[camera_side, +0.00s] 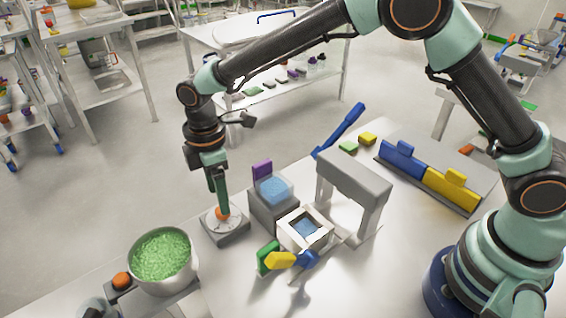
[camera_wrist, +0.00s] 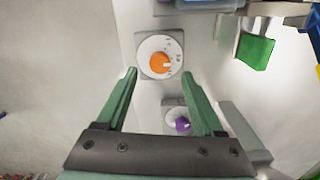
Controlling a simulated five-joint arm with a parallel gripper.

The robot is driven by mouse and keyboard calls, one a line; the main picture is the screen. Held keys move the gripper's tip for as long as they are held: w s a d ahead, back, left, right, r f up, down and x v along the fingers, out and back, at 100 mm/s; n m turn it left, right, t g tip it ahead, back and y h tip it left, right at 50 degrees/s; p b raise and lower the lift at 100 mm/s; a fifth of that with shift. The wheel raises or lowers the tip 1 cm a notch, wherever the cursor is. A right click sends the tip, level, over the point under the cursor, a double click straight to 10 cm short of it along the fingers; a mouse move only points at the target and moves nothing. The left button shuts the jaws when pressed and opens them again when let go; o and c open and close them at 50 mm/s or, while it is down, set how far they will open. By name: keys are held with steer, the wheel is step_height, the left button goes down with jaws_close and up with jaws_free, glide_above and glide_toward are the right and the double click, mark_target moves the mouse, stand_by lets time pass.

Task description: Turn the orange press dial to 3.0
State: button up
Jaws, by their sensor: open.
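The orange press dial (camera_wrist: 160,64) is a round orange knob with a light pointer mark on a white numbered disc, set on a grey square base. In the wrist view it lies ahead of and between my open fingers, with its pointer toward the right; the numbers are too small to read. In the side view the orange dial (camera_side: 222,213) is partly hidden by my gripper (camera_side: 220,205), which points straight down over it. In the wrist view my gripper (camera_wrist: 158,86) has its green fingers apart. I cannot tell whether they touch the knob.
A purple dial (camera_wrist: 182,125) sits near the orange one. A grey block with a blue top (camera_side: 273,189) and a white square frame (camera_side: 305,230) stand to the right. A steel bowl of green granules (camera_side: 163,257) stands front left, beside an orange knob (camera_side: 121,280).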

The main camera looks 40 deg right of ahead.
steer(key=shift+f, duration=2)
steer(key=shift+c, duration=0.3)
jaws_close()
steer(key=shift+m, duration=0.4)
steer(key=m, duration=1.1)
steer(key=shift+w, duration=0.1)
